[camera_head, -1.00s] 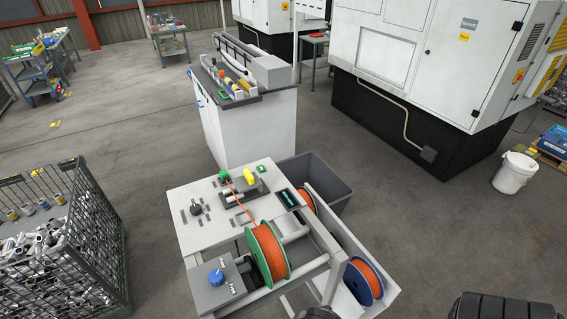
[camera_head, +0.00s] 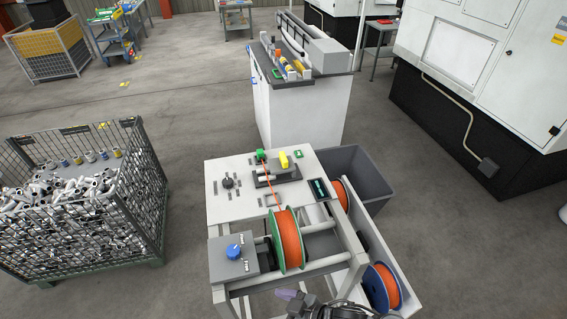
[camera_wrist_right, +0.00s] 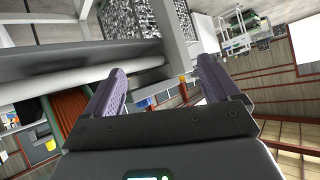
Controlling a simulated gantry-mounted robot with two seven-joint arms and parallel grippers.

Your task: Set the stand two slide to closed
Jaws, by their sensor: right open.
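A stand (camera_head: 228,196) with a pale top plate is in the middle of the head view. A dark fixture (camera_head: 277,177) on it carries a yellow block (camera_head: 284,161), with a green piece (camera_head: 261,156) beside it; I cannot tell which part is the slide or how it is set. An orange cord runs from the fixture to a green-flanged spool (camera_head: 287,240). My right gripper (camera_head: 290,295) is low in the head view, in front of the stand and apart from the fixture. In the right wrist view it is open (camera_wrist_right: 162,66), with nothing between its fingers. My left gripper is out of view.
A grey control box (camera_head: 224,262) with a blue knob is at the stand's front left. A grey bin (camera_head: 365,172) stands behind right, a white cabinet (camera_head: 298,113) behind. A wire crate (camera_head: 150,205) is left, with clear floor between.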

